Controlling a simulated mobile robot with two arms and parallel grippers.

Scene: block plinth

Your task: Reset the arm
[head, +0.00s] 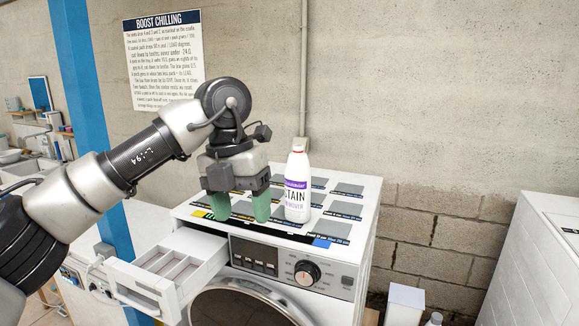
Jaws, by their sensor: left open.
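My left gripper (239,205) hangs fingers-down over the top of the white washing machine (362,190). Its two green fingers are apart, and I see nothing between them. A white stain remover bottle (297,188) with a purple label stands upright on the machine top, just right of the gripper. The picture does not show clearly whether the fingertips touch the top. My left arm reaches in from the left side. My right gripper is not in view.
Grey labelled pads (348,189) cover the machine top. The detergent drawer (165,268) is pulled out at the front left. A blue post (88,110) stands left, behind my arm. A white cabinet (535,260) stands at the right. A poster (164,60) hangs on the wall.

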